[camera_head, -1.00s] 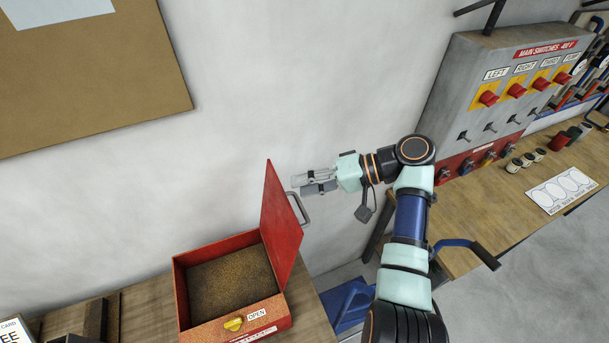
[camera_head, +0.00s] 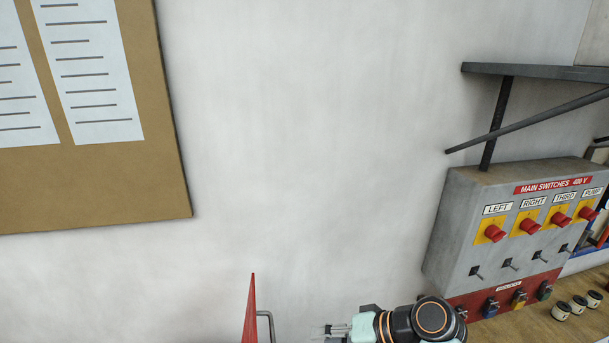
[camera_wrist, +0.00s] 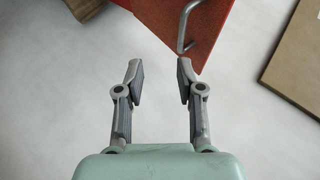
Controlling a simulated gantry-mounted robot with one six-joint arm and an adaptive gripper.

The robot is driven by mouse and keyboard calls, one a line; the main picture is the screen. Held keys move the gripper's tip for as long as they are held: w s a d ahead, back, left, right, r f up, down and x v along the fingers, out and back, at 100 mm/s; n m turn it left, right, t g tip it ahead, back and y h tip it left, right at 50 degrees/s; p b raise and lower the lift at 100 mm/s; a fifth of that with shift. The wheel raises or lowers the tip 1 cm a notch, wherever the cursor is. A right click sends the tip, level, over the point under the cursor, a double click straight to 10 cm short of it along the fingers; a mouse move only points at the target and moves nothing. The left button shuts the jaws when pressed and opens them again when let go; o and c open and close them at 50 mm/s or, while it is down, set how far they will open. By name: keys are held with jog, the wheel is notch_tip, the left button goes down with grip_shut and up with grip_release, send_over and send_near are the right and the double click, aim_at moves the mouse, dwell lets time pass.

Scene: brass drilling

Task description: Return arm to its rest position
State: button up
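My gripper (camera_wrist: 160,82) is open and empty in the wrist view, its two fingers well apart with only pale wall between them. In the head view my gripper (camera_head: 328,331) shows at the bottom edge, partly cut off, to the right of the red lid. The red lid (camera_head: 250,312) stands upright, with a grey handle (camera_head: 265,324) on its right side. In the wrist view the lid (camera_wrist: 195,22) and its handle (camera_wrist: 185,25) lie beyond the fingertips, apart from them. The rest of the red box is out of the head view.
A grey switch box (camera_head: 500,225) with several red knobs is on the right, under a dark shelf bracket (camera_head: 500,110). Small cylinders (camera_head: 577,304) stand on the wooden bench (camera_head: 545,328). A brown board (camera_head: 100,185) hangs at upper left. The wall between is bare.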

jog(key=s+a+f+t+h+p, duration=0.2)
jog(key=s+a+f+t+h, duration=0.1)
jog(key=s+a+h, duration=0.15)
jog(key=s+r+t+h+p, duration=0.1)
jog(key=s+r+t+h, duration=0.4)
jog(key=s+r, duration=0.4)
jog(key=s, duration=0.3)
jog(key=shift+a+r+t+h, duration=0.2)
jog(key=shift+r+t+h, duration=0.05)
jog(key=shift+t+h, duration=0.15)
